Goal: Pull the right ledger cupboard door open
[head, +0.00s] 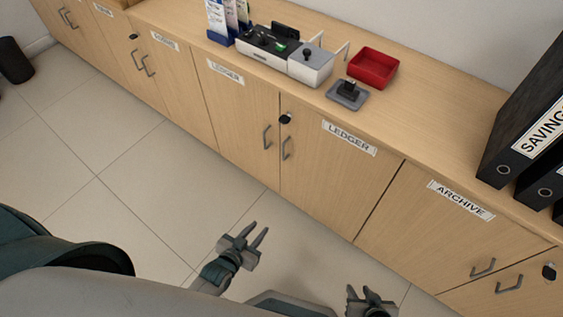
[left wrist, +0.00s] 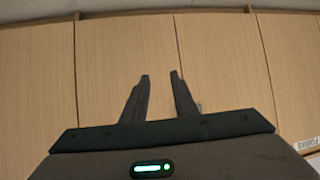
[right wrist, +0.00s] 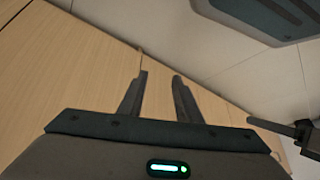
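The right ledger cupboard door (head: 333,172) is light wood with a "LEDGER" label (head: 349,138) and is closed. Its grey bar handle (head: 286,148) is upright near the left edge, below a black lock (head: 285,118). The left ledger door (head: 240,112) is closed too, with its handle (head: 267,137) beside the gap. My left gripper (head: 259,231) is open and empty, low in front of the cupboards and apart from the handles. My right gripper (head: 358,290) is open and empty, lower and further right. Both wrist views show spread fingers with nothing between them.
The counter top holds a grey machine (head: 262,45), a red tray (head: 372,67), a stamp on a grey pad (head: 348,94) and black binders (head: 530,130) at right. The archive door (head: 440,225) is closed at right. The tiled floor (head: 130,200) in front is clear.

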